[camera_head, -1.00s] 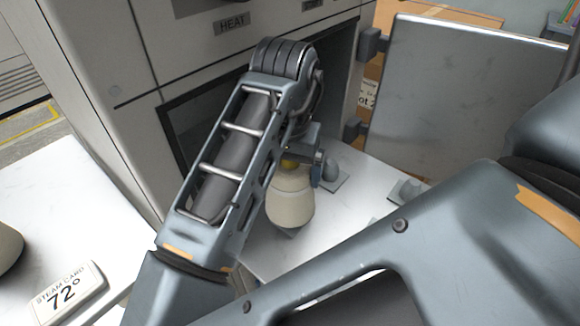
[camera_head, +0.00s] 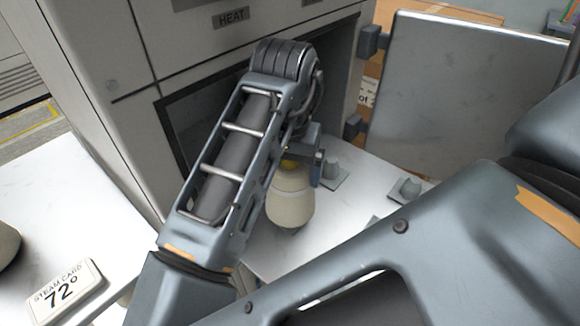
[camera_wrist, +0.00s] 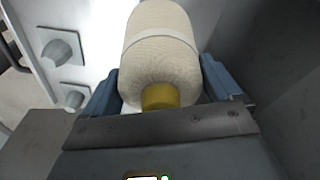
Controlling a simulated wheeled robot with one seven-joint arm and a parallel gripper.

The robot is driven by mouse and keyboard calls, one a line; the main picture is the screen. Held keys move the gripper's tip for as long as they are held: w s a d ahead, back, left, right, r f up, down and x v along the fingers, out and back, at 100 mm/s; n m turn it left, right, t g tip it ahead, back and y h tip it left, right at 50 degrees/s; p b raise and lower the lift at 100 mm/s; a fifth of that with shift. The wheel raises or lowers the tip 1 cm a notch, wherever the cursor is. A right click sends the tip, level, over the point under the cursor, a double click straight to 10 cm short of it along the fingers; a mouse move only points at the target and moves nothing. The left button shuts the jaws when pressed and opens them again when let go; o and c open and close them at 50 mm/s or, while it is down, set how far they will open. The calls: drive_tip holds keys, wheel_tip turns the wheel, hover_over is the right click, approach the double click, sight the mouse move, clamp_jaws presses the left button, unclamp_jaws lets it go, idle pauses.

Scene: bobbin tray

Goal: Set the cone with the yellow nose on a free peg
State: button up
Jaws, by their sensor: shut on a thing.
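The cream cone with the yellow nose (camera_head: 291,197) is upright under my gripper (camera_head: 304,160) in the head view, with its yellow nose at the top. In the wrist view the cone (camera_wrist: 160,55) sits between the two blue fingers of my gripper (camera_wrist: 160,88), which are shut on it near its nose end. My arm hides part of it in the head view. Bare grey pegs on square bases show on the white tray (camera_head: 262,255): one peg (camera_head: 331,169) just right of the cone and another peg (camera_head: 410,187) further right. Whether a peg is under the cone is hidden.
A grey cabinet marked HEAT (camera_head: 130,70) stands open behind the tray, its door (camera_head: 470,100) swung out at right.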

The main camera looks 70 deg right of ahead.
drive_tip(key=shift+f+b, duration=0.5)
drive_tip(key=shift+f, duration=0.15)
drive_tip(key=o, duration=1.4)
drive_tip(key=r, duration=0.2)
drive_tip(key=r+p, duration=0.1)
drive_tip(key=r, duration=0.2)
drive_tip(key=a+r, duration=0.1)
drive_tip(key=r, duration=0.1)
drive_tip(key=shift+r, duration=0.4)
drive_tip(key=shift+s, duration=0.15)
